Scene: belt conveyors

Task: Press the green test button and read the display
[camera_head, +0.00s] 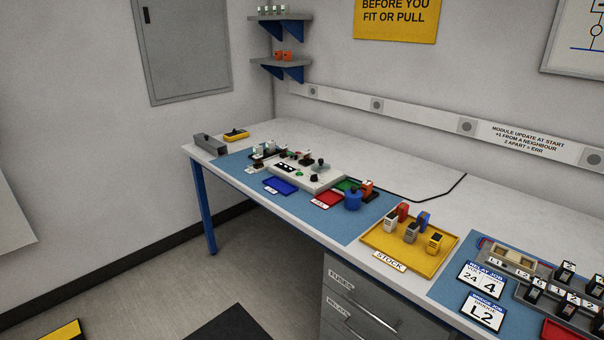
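A light grey test unit (325,182) lies on a blue mat on the workbench, in the middle of the head view. A small black display (284,168) with pale marks is on its front left; it is too small to read. A small dark green round spot (313,178) is near its front edge and looks like a button, but I cannot be sure. Small dark parts stand on or just behind the unit. Neither of my grippers is in view.
A yellow stock tray (382,253) with several coloured modules stands right of the unit. The bench (400,177) behind is mostly clear, with a black cable. Drawers (350,290) are below.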

